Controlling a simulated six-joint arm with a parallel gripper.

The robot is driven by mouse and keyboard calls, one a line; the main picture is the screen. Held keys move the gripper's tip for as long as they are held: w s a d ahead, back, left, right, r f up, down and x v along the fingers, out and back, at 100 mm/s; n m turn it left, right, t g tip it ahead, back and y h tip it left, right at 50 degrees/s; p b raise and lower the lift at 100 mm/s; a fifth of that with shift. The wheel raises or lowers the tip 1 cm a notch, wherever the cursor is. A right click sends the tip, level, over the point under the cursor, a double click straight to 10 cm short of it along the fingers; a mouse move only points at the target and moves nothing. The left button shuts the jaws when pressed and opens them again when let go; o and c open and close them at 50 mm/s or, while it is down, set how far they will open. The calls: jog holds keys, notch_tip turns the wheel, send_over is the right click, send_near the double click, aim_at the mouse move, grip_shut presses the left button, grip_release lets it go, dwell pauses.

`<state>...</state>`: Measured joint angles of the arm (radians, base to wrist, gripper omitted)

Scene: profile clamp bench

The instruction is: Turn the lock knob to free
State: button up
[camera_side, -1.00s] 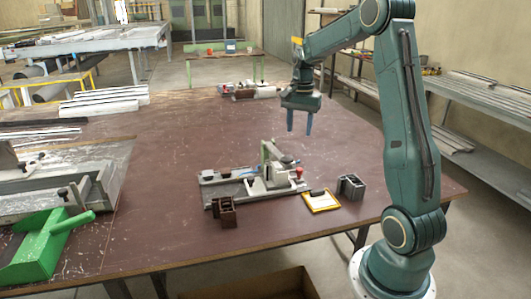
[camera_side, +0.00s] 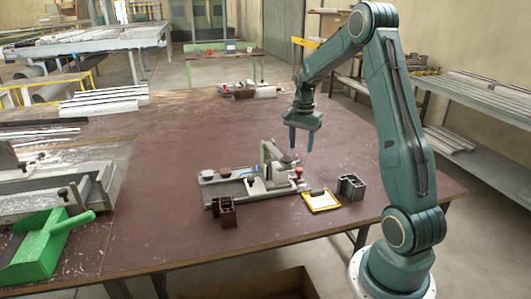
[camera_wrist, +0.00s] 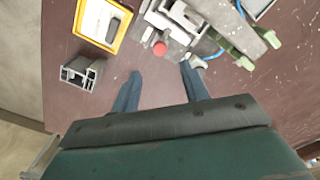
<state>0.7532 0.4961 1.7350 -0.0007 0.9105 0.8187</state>
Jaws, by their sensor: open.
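A dark round knob (camera_side: 288,159) is on top of the clamp. I cannot tell which is the lock knob or how it is turned. My gripper (camera_side: 301,147) is open and empty, apart from the clamp. In the wrist view the red knob appears just beyond and between the open fingertips (camera_wrist: 160,73).
A yellow-framed tray (camera_side: 321,202) and a grey profile piece (camera_side: 352,187) lie right of the clamp. A brown profile piece (camera_side: 224,212) is in front. A green scoop (camera_side: 40,246) is at the left. The table behind the clamp is mostly clear.

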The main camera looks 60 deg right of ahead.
aim_at(299, 169)
notch_tip(299, 169, down, 9)
jog(key=shift+r, duration=0.2)
dwell(0.4)
grip_shut()
